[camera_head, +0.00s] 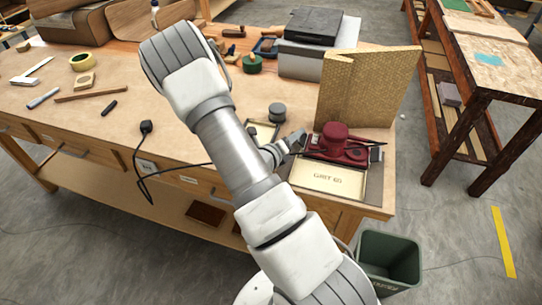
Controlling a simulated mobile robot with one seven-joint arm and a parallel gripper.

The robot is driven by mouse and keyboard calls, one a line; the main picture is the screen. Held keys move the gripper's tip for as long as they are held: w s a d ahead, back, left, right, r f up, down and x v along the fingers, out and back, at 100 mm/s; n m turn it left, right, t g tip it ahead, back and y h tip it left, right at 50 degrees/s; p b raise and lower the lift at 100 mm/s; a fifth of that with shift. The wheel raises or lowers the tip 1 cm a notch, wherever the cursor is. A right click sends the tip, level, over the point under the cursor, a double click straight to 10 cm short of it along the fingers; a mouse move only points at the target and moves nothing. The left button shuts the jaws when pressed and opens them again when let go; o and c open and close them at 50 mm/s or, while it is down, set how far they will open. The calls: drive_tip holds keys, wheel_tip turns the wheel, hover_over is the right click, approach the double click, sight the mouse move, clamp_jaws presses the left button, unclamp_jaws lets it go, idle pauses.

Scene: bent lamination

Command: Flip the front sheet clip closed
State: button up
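A dark red sander (343,151) with a round knob on top rests near the bench's right front corner. Thin dark parts stick out at its right end. The front sheet clip is too small to make out, so I cannot tell how it stands. A pale sheet (328,179) with "GRIT" lettering lies just in front of the sander, on a dark base. My gripper (297,141) is at the sander's left end, very close to it. I cannot tell whether it touches. Its fingers are too small and dark to show whether they are open or shut.
A tall tan textured panel (368,88) stands behind the sander. A dark grey round container (277,112) is behind my gripper. A black cable (146,165) hangs over the front edge of the bench (185,125). A green bin (389,262) stands on the floor below the right corner.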

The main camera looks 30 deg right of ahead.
drive_tip(key=shift+a+f+n, duration=0.1)
drive_tip(key=shift+a+n, duration=0.2)
drive_tip(key=shift+n, duration=0.1)
drive_tip(key=v, duration=1.7)
drive_tip(key=s+a+r+m+g+y, duration=0.2)
drive_tip(key=r+m, duration=0.5)
drive_tip(key=m, duration=0.6)
drive_tip(key=s+a+r+m+g+y+p, duration=0.1)
drive_tip(key=s+r+m+g+y, duration=0.3)
drive_tip(key=s+m, duration=0.5)
drive_tip(key=shift+s+a+r+m+y, duration=0.25)
drive_tip(key=shift+a+r+m+y, duration=0.2)
drive_tip(key=shift+r+m+y, duration=1.2)
drive_tip(key=shift+r+m+h, duration=0.1)
drive_tip(key=shift+m+h, duration=0.15)
